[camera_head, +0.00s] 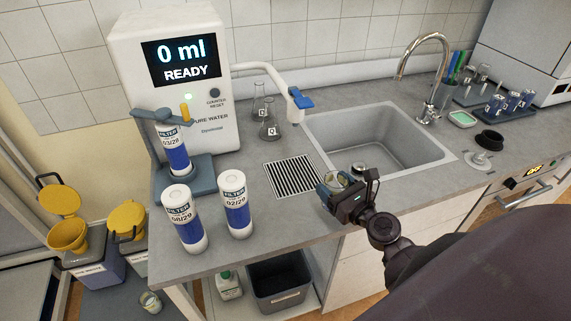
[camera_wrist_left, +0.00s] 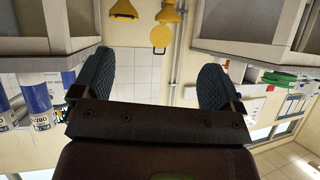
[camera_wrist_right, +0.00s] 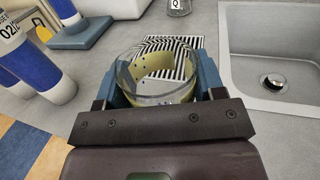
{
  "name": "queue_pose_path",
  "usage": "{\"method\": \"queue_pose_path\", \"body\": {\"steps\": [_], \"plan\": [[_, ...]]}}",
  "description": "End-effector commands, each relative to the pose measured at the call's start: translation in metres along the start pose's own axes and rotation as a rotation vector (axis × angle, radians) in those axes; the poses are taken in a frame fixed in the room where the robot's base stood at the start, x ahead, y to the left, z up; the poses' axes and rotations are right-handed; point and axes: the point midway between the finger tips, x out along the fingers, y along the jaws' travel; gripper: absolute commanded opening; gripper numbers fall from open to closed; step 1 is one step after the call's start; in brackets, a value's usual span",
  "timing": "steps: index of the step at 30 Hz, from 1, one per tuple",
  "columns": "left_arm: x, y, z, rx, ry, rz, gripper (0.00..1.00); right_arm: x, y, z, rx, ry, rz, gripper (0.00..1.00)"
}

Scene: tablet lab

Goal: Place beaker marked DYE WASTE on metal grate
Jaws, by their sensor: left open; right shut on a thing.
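My right gripper (camera_head: 347,192) is shut on a glass beaker (camera_wrist_right: 160,90) with a yellow-green band, held upright between its fingers. No DYE WASTE lettering can be read on it. In the head view the beaker (camera_head: 336,180) is partly hidden by the gripper. The metal grate (camera_head: 292,177), a square with dark slots, is set in the counter to the left of the gripper. In the right wrist view the grate (camera_wrist_right: 183,42) shows beyond and through the beaker. My left gripper (camera_wrist_left: 152,85) is open and empty, away from the counter; it is not seen in the head view.
Two filter cartridges (camera_head: 236,204) stand left of the grate, near the water dispenser (camera_head: 170,70). Glass flasks (camera_head: 269,129) stand behind the grate, below the dispenser's spout. The sink (camera_head: 375,140) lies to the right. The grate's top is clear.

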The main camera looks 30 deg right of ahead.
Motion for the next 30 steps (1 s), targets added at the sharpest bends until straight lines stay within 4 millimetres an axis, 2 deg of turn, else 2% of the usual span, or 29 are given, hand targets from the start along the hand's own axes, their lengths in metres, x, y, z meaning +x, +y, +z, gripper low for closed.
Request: {"method": "queue_pose_path", "body": {"steps": [5, 11, 22, 27, 30], "plan": [[-0.009, -0.001, 0.005, -0.003, -0.025, -0.003, 0.92, 0.028, 0.000, 0.003, -0.001, -0.003, 0.001, 0.35], [-0.014, -0.002, 0.011, -0.004, -0.045, -0.004, 0.92, 0.072, 0.000, 0.002, 0.000, -0.002, 0.001, 0.35], [-0.013, -0.002, 0.005, -0.004, -0.038, -0.002, 0.92, 0.151, 0.000, 0.002, -0.002, -0.002, 0.001, 0.35], [-0.013, -0.002, 0.005, -0.004, -0.036, -0.002, 0.92, 0.172, 0.000, 0.002, -0.002, -0.003, 0.004, 0.35], [-0.013, -0.001, 0.005, -0.004, -0.035, -0.002, 0.92, 0.177, 0.000, 0.001, -0.001, -0.001, 0.001, 0.35]]}}
